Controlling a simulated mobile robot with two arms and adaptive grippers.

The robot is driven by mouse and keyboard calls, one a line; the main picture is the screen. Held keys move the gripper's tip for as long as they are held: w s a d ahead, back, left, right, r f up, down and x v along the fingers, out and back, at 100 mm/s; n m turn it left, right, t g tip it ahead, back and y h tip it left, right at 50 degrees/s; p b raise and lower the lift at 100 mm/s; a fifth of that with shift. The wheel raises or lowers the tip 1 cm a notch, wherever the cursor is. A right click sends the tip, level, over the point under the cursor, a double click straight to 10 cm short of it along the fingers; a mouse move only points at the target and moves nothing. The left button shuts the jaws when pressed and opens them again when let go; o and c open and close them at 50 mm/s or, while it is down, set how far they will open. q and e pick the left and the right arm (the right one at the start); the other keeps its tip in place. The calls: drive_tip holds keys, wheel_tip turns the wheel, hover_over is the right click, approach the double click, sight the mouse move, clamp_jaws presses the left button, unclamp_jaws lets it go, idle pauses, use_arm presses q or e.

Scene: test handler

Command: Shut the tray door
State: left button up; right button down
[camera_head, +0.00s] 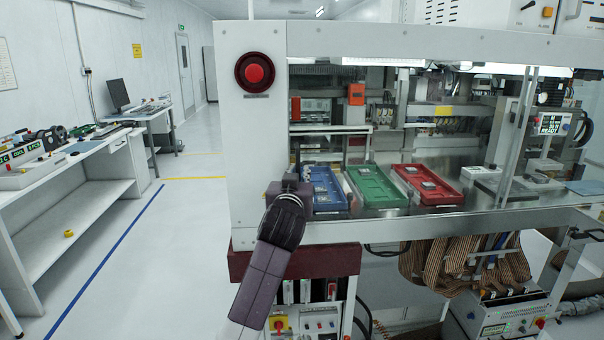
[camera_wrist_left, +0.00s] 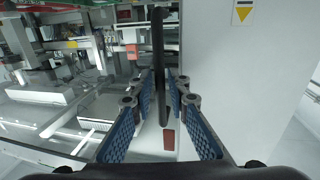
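My left gripper (camera_head: 290,184) is at the left edge of the machine's tray opening, seen from behind; its fingers are mostly hidden there. In the left wrist view its blue-padded fingers (camera_wrist_left: 158,98) are apart. A dark upright bar, like a door handle (camera_wrist_left: 159,62), stands between them, with gaps showing on both sides. In the head view the dark handle (camera_head: 297,158) shows just above the gripper. The tray door's clear pane is hard to make out, so I cannot tell how far open it is. My right gripper is in neither view.
A blue tray (camera_head: 327,205), a green tray (camera_head: 376,201) and a red tray (camera_head: 440,197) lie in the machine. A red emergency button (camera_head: 255,74) is on the white panel (camera_head: 256,140) at the left. A side bench (camera_head: 75,165) stands at far left, with clear floor between.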

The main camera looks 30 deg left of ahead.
use_arm(q)
drive_tip(key=shift+o, duration=0.6)
drive_tip(key=v, duration=1.2)
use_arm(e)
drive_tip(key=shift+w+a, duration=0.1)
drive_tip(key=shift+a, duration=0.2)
